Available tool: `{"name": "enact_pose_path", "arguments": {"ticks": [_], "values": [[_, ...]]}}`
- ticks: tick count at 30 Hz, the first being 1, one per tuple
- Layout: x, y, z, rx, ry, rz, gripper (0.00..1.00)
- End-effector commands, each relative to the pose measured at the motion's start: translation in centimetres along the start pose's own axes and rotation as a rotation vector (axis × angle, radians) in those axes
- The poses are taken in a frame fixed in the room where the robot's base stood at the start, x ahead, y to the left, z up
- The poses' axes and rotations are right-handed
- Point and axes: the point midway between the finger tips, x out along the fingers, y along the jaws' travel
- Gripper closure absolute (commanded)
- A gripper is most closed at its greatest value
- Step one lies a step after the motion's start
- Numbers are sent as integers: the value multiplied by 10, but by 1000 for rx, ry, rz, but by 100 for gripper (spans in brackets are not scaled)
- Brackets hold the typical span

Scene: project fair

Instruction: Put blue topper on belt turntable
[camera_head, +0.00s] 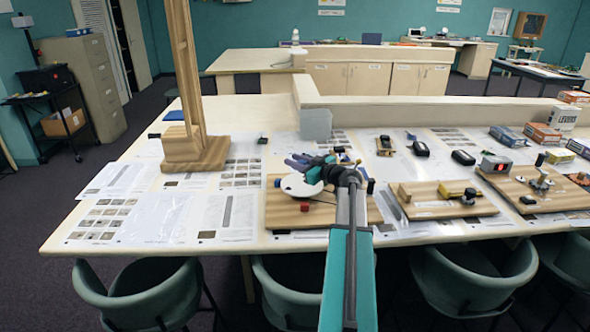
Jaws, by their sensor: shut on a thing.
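The belt turntable has a white disc (300,186) on a wooden board (290,217), in the middle of the table in the head view.
A red block (304,206) is at the disc's front edge. A tall wooden stand (195,148) rises at left. Another wooden board (428,205) with parts lies to the right. Printed sheets (226,216) cover the table at left. Chairs (140,290) line the front edge.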

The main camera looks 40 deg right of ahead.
Motion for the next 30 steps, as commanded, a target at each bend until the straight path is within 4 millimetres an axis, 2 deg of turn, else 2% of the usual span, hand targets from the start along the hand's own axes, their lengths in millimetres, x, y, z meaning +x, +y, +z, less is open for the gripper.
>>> {"name": "enact_pose_path", "arguments": {"ticks": [14,24,30], "values": [[1,-1,4,0,1,-1,100],[5,-6,31,2,0,-2,100],[6,-7,38,0,1,-2,100]]}}
